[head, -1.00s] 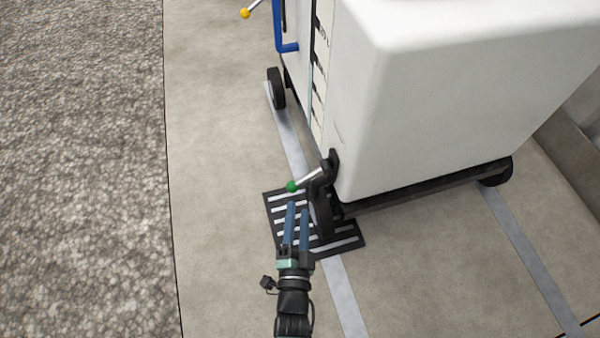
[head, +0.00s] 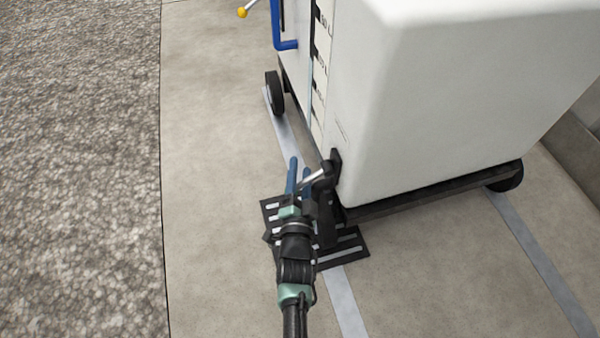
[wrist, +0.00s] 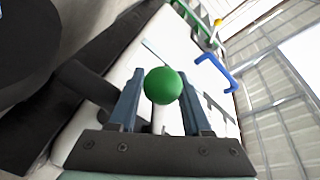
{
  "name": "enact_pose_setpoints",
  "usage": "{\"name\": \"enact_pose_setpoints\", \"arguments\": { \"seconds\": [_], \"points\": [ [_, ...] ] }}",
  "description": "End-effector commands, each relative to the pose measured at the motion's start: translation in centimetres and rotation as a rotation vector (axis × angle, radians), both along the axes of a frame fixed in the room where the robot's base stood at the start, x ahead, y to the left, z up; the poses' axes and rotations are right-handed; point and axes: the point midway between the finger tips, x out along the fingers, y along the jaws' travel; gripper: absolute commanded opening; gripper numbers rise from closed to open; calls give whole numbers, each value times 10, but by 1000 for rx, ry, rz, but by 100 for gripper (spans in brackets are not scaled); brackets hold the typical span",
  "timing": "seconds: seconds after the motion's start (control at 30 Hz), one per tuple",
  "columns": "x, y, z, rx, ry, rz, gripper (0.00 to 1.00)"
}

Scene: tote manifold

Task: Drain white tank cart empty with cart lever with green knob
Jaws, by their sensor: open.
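The white tank cart (head: 455,100) stands on dark wheels and fills the upper right of the head view. Its lever (head: 312,178) is a pale rod on a black pivot at the cart's near lower corner. In the wrist view the lever's green knob (wrist: 163,85) sits between the two blue fingers, with the rod below it. My gripper (head: 299,165) is open around the lever; whether a finger touches it I cannot tell. The green knob is hidden in the head view.
A black slotted drain grate (head: 350,252) lies on the floor under the lever. The concrete floor left of the cart is clear, with gravel (head: 80,170) beyond.

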Motion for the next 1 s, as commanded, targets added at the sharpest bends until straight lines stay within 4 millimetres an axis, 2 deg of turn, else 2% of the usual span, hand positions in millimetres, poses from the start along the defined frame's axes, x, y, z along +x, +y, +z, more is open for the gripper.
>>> {"name": "enact_pose_setpoints", "arguments": {
  "seconds": [0.03, 0.3, 1.0],
  "points": [
    [0, 0, 0, 0, 0, 0, 48],
    [0, 0, 0, 0, 0, 0, 0],
    [-1, 1, -1, -1, 1, 2, 0]
  ]
}}
